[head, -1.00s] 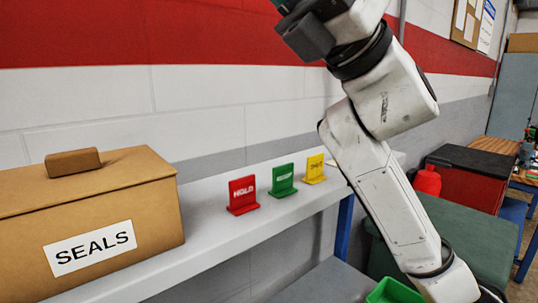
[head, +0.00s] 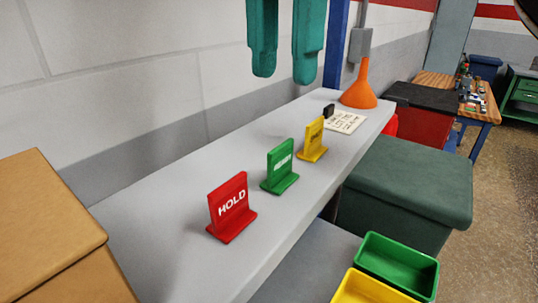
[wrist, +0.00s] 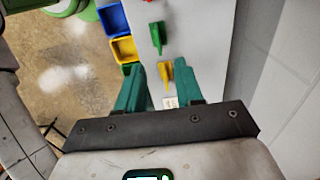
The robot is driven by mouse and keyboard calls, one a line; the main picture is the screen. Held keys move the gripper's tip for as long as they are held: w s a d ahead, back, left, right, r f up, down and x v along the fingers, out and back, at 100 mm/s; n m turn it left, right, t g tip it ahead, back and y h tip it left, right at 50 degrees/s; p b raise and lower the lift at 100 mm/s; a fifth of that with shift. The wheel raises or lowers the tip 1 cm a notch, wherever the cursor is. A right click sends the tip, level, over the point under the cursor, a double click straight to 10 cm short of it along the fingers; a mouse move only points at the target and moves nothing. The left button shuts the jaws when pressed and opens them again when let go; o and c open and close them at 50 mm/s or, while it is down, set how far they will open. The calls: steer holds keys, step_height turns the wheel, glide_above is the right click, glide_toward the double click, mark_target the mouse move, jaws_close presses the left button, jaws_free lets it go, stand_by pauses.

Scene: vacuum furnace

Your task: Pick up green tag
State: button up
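The green tag (head: 280,168) stands upright on the grey shelf (head: 150,215), between the red HOLD tag (head: 231,207) and the yellow tag (head: 313,140). My gripper (head: 285,76) is open and empty, with two teal fingers pointing down above and behind the tags in the head view. In the wrist view the green tag (wrist: 157,36) lies beyond the fingertips of my gripper (wrist: 160,66). The yellow tag (wrist: 167,74) shows between the fingers there. Nothing touches the green tag.
An orange funnel (head: 361,88), a small black item and a paper note (head: 345,121) are at the shelf's far end. A cardboard box (head: 45,225) is at the left. Green (head: 398,265) and yellow (head: 365,290) bins are lower right. A wall backs the shelf.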

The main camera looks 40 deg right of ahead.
glide_above(282, 145)
steer(key=f, duration=0.4)
steer(key=shift+w+d+f, duration=0.15)
steer(key=shift+w+f, duration=0.05)
steer(key=shift+f, duration=0.1)
steer(key=shift+s+f+p, duration=0.15)
steer(key=shift+f+p, duration=0.7)
steer(key=shift+f, duration=1.95)
steer(key=shift+c, duration=0.5)
jaws_close()
